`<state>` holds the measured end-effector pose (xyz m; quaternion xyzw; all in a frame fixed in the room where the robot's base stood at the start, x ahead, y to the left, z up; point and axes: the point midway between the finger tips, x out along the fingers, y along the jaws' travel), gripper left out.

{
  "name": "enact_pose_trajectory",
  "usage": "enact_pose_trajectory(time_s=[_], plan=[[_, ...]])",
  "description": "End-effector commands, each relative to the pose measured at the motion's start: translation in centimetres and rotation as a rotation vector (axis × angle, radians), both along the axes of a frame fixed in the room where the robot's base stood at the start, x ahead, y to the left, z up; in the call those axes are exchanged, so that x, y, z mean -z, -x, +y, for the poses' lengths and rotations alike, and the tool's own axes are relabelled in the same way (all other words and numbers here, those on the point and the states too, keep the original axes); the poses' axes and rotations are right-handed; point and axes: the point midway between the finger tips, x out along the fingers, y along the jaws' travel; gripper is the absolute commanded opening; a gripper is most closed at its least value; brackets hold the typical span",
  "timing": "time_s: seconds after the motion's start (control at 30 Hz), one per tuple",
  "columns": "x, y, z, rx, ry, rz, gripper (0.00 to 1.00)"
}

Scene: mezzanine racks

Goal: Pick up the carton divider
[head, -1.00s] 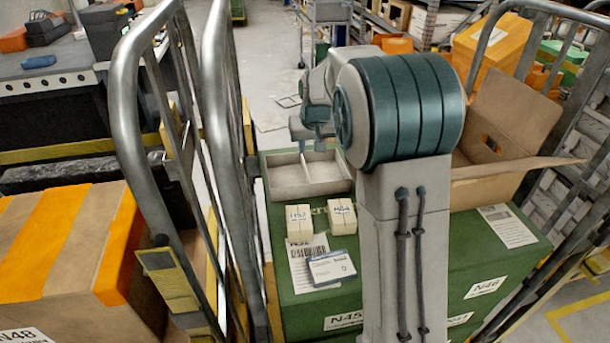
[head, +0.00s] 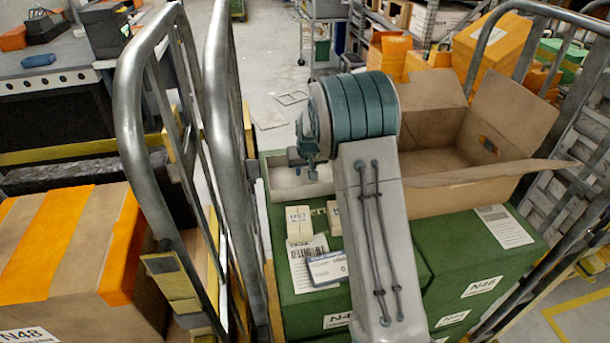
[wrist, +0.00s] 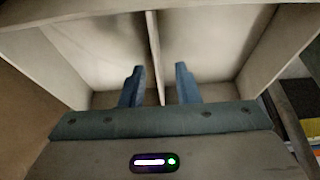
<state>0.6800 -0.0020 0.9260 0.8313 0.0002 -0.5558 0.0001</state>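The carton divider is a pale grey open tray (head: 283,185) with a thin upright wall across its middle. It sits on the green boxes in the head view, partly hidden by my arm. In the wrist view its middle wall (wrist: 154,50) stands between the two blue fingers of my gripper (wrist: 159,70). The fingers are apart, with a gap on each side of the wall, so my gripper is open. In the head view my gripper (head: 305,170) is small and low over the tray. I cannot tell how deep the fingertips reach.
Small cream cartons (head: 299,224) and a label card (head: 327,268) lie in front of the tray on the green box (head: 300,312). An open brown carton (head: 450,190) stands to the right. Metal cage rails (head: 222,110) rise close on the left.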

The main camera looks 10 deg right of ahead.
Motion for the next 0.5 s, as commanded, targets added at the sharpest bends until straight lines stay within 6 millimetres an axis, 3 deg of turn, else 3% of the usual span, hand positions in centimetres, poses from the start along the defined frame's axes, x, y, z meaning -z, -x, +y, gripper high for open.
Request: enact_pose_trajectory(time_s=[0.2,0.3,0.33,0.5], plan=[[0.09,-0.04,-0.02,0.0,0.0,-0.001,0.29],[0.08,-0.03,-0.02,0.0,0.0,0.0,0.04],[0.08,-0.03,-0.02,0.0,0.0,0.0,0.0],[0.06,-0.04,-0.01,0.0,0.0,-0.001,0.0]])
